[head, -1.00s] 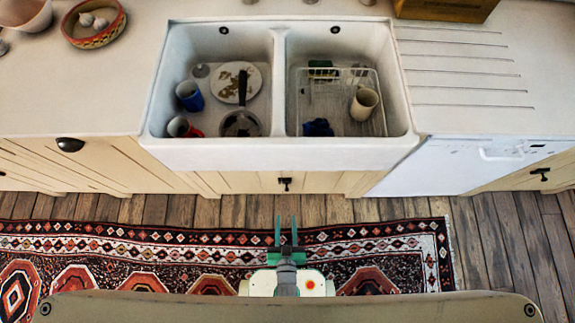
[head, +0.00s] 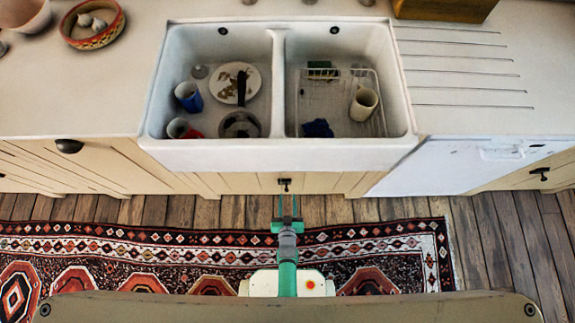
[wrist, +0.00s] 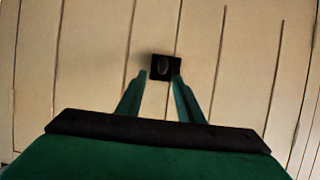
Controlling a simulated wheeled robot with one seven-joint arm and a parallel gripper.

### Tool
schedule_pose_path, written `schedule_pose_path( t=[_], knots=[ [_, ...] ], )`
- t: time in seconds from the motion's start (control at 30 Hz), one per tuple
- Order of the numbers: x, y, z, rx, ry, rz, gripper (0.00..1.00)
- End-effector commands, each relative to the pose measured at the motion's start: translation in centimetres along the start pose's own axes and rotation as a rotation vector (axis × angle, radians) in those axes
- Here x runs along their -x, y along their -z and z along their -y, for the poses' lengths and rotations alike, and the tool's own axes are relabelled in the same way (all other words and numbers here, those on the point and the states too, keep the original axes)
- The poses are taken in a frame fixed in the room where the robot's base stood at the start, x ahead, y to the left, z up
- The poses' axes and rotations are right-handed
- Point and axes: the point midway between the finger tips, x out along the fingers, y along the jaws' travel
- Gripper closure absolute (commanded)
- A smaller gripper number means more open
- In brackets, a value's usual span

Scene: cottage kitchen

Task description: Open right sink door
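The cream sink cabinet front (head: 240,184) lies below the white double sink, and its plank panels fill the wrist view (wrist: 100,50). It looks closed, and which seam edges the right door is hard to tell. A small dark knob (head: 285,182) sits on it below the sink's middle; it also shows in the wrist view (wrist: 164,68). My gripper (head: 287,198) is green and points at the cabinet. In the wrist view its two fingertips (wrist: 160,76) are apart, with the knob between or just beyond them. Contact cannot be told.
The white sink (head: 275,152) overhangs above my gripper and holds dishes and a wire rack. A white appliance front (head: 440,168) is to the right. A patterned rug (head: 400,255) covers the wooden floor before the cabinet, which is otherwise clear.

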Motion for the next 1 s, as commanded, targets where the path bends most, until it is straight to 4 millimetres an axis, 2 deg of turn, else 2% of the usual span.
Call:
schedule_pose_path(
  t=[0.1, 0.3, 0.73, 0.9, 1.0],
  knots=[
    [-1.9, 0.1, 0.3, 0.003, 0.007, -0.001, 0.66],
    [-3.6, 0.0, 0.3, 0.002, 0.006, 0.0, 0.66],
    [-4.3, 0.0, -0.1, -0.001, -0.002, 0.0, 0.66],
    [-4.3, 0.1, -0.1, -0.001, -0.001, 0.0, 1.0],
    [-4.3, 0.1, 0.0, -0.001, -0.001, -0.001, 1.0]
  ],
)
